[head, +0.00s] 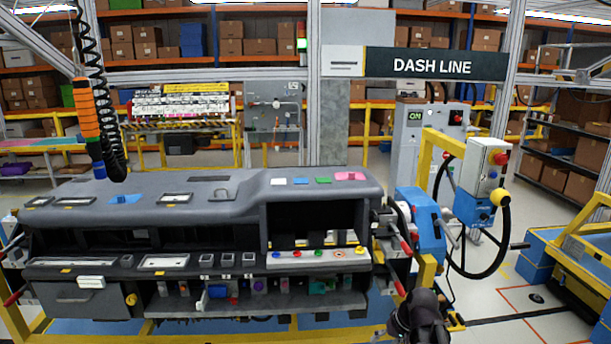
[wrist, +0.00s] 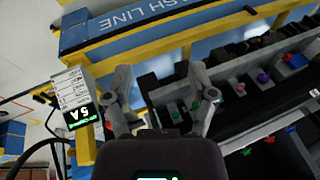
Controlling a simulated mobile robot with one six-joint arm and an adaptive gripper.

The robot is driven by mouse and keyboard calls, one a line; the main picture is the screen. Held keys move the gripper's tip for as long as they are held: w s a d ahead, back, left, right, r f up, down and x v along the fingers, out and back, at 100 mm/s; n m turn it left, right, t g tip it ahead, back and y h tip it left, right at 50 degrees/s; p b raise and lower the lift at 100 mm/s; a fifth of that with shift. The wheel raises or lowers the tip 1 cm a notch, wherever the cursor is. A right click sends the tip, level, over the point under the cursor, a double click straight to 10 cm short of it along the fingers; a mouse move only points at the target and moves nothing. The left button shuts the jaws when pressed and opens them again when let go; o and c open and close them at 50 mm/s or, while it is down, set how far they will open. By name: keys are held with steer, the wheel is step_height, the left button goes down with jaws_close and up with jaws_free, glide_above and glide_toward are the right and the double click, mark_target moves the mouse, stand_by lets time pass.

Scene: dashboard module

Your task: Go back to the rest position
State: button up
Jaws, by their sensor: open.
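My gripper (wrist: 163,82) is open in the wrist view, its two grey fingers spread apart with nothing held between them. Behind the fingers lie a blue-and-yellow frame and the dark edge of the dashboard module. The dashboard module (head: 228,215) fills the left and middle of the head view; part of it also shows at the right of the wrist view (wrist: 243,68). A dark part of my arm (head: 420,318) shows at the bottom of the head view, just right of the module's front right corner. The fingers cannot be made out there.
An orange-handled tool (head: 85,118) hangs on a coiled cable at the left. A blue-and-yellow cart (head: 570,262) is at the far right. Grey floor lies between the stand and cart.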

steer(key=s+a+f+g+h, duration=0.1)
steer(key=s+a+g+h, duration=0.1)
steer(key=s, duration=0.6)
steer(key=shift+a+f+g+h, duration=0.2)
steer(key=shift+a+g+h, duration=0.1)
steer(key=shift+a+h, duration=0.8)
steer(key=shift+a, duration=0.15)
